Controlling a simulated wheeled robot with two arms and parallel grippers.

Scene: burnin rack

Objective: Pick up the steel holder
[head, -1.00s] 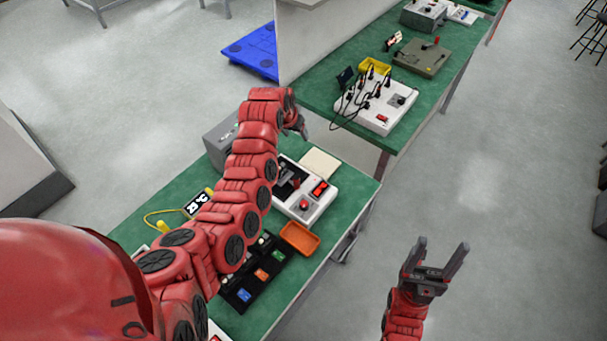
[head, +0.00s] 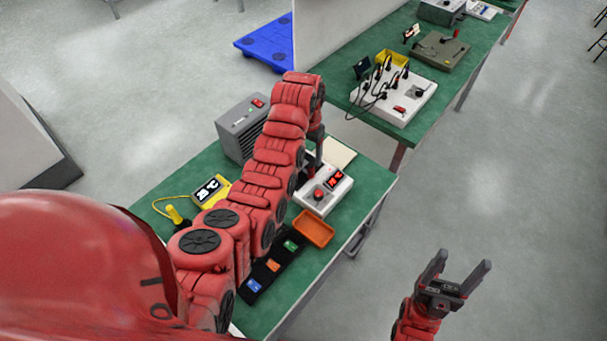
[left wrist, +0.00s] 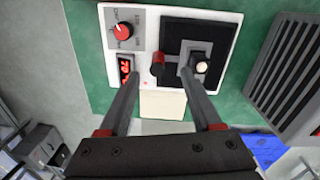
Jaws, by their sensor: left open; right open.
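My left gripper (left wrist: 160,76) is open, its two fingers reaching over a white unit (left wrist: 120,60) with a red knob and a lit red display. On the unit's black plate, a grey, metal-looking piece (left wrist: 197,52) with a pale round top sits by the right fingertip; it may be the steel holder, but I cannot be sure. A red-knobbed lever (left wrist: 157,62) shows between the fingertips. In the head view, my left gripper (head: 317,150) is over the white unit (head: 326,190), and my arm hides part of it. My right gripper (head: 454,272) is open and empty above the floor.
A grey vented box (head: 238,128) stands left of my left arm. An orange tray (head: 314,228) and a black strip with coloured tiles (head: 272,266) lie nearer on the green bench (head: 350,225). A yellow meter (head: 212,190) is at left. Open floor lies right.

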